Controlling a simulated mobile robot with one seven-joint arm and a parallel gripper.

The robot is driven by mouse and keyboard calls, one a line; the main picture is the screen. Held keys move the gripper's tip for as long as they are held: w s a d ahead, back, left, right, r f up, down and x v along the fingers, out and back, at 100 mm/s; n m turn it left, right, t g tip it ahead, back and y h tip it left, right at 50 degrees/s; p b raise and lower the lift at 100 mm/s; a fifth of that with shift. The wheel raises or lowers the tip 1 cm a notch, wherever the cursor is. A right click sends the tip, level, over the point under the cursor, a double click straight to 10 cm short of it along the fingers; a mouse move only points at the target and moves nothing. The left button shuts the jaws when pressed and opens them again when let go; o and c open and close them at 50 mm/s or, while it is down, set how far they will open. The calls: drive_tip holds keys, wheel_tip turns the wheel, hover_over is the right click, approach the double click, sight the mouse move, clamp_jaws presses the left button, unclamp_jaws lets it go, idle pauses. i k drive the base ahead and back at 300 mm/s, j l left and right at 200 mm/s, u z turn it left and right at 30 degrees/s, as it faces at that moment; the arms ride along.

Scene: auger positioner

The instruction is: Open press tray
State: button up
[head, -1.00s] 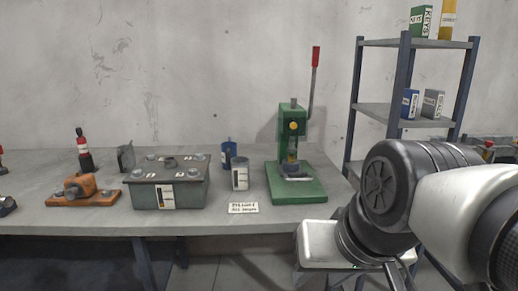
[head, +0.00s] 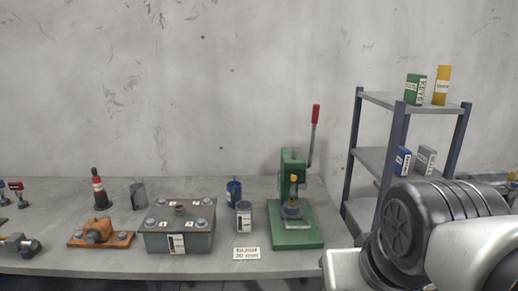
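A green press (head: 292,205) with a red-handled lever (head: 315,130) stands upright at the right end of the grey workbench.
A shelf rack (head: 374,158) stands behind my arm.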

sight(287, 213)
drive_tip(key=i+j, duration=0.7)
